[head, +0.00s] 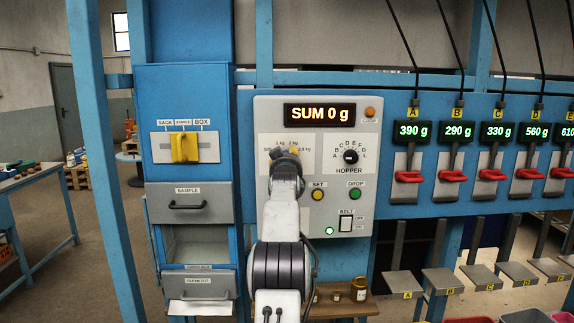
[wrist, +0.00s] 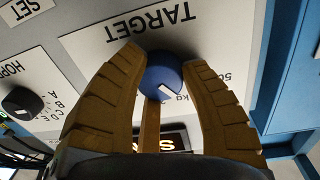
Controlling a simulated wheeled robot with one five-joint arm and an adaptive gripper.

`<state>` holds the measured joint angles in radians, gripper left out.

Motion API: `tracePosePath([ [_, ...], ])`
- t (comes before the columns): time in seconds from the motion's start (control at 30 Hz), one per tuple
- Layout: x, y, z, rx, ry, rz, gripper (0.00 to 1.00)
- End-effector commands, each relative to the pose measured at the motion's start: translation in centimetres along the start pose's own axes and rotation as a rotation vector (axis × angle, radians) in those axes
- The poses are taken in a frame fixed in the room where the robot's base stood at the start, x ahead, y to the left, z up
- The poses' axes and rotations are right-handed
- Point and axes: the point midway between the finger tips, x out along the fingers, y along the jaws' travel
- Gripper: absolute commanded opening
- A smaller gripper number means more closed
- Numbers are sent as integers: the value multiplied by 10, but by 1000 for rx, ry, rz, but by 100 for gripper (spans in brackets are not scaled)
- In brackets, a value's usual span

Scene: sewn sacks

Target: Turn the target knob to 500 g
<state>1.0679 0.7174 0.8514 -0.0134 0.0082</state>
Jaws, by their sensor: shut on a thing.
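The blue target knob (wrist: 160,70) sits on a white plate (wrist: 100,40) lettered TARGET, seen upside down in the wrist view. It has a short white mark on its lower part, near a "kg" label. A partly covered label starting with 50 is at the right of the plate. My gripper (wrist: 165,58) has its two tan fingers on either side of the knob, shut on it. In the head view my gripper (head: 285,152) covers the knob and part of its scale.
The display (head: 320,112) above reads SUM 0 g. The black hopper knob (head: 351,156) is close on the right, with the SET (head: 318,195) and DROP (head: 355,194) buttons below it. A yellow selector handle (head: 184,148) is on the left cabinet. Red-handled scales (head: 408,177) line the right.

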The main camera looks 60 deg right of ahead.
Motion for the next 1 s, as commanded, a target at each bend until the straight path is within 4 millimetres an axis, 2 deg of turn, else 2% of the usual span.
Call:
tracePosePath([
  [0.5,-1,-2,-4,-368,36,4,8],
  [1.0,-1,-3,-5,-481,44,6,8],
])
